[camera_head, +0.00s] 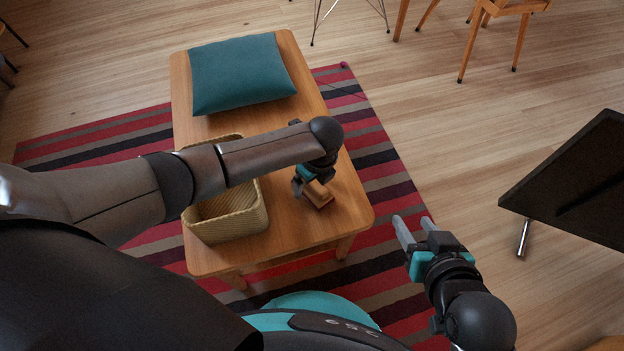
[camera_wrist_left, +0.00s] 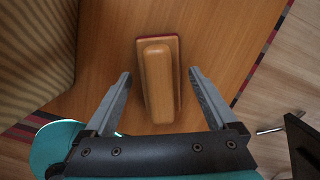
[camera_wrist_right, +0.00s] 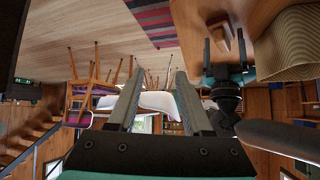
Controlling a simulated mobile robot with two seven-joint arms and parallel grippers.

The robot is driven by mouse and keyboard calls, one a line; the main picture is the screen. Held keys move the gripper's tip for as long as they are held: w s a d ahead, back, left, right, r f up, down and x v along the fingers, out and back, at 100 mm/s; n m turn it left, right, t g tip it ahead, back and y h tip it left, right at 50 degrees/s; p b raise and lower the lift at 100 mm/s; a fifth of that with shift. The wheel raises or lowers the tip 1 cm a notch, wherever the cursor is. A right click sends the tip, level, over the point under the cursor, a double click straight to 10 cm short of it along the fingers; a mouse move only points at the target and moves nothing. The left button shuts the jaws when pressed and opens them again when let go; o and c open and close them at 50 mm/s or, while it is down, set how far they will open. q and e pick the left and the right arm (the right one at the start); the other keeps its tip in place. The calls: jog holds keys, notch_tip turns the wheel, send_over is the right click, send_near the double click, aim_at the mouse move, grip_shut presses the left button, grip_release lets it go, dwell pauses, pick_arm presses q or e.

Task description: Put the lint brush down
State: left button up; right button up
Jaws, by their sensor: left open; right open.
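The wooden lint brush (camera_head: 318,194) rests on the wooden table (camera_head: 352,213), right of the woven basket. In the left wrist view the lint brush (camera_wrist_left: 158,80) lies handle up, with a thin red edge under its base. My left gripper (camera_head: 305,186) is open right at the brush. In the left wrist view its fingers (camera_wrist_left: 160,88) stand apart on both sides of the handle, with gaps showing on each side. My right gripper (camera_head: 411,226) is open and empty, off the table to the right, above the striped rug.
A woven basket (camera_head: 253,222) stands left of the brush. A teal cushion (camera_head: 243,73) lies at the table's far end. A striped rug (camera_head: 400,288) is under the table. A black panel (camera_head: 575,185) is at the right, and wooden chair legs (camera_head: 470,45) stand at the back.

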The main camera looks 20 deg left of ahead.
aim_at(317, 184)
pick_arm(q)
jog(key=shift+r, duration=0.15)
pick_arm(e)
jog(key=shift+d, duration=0.1)
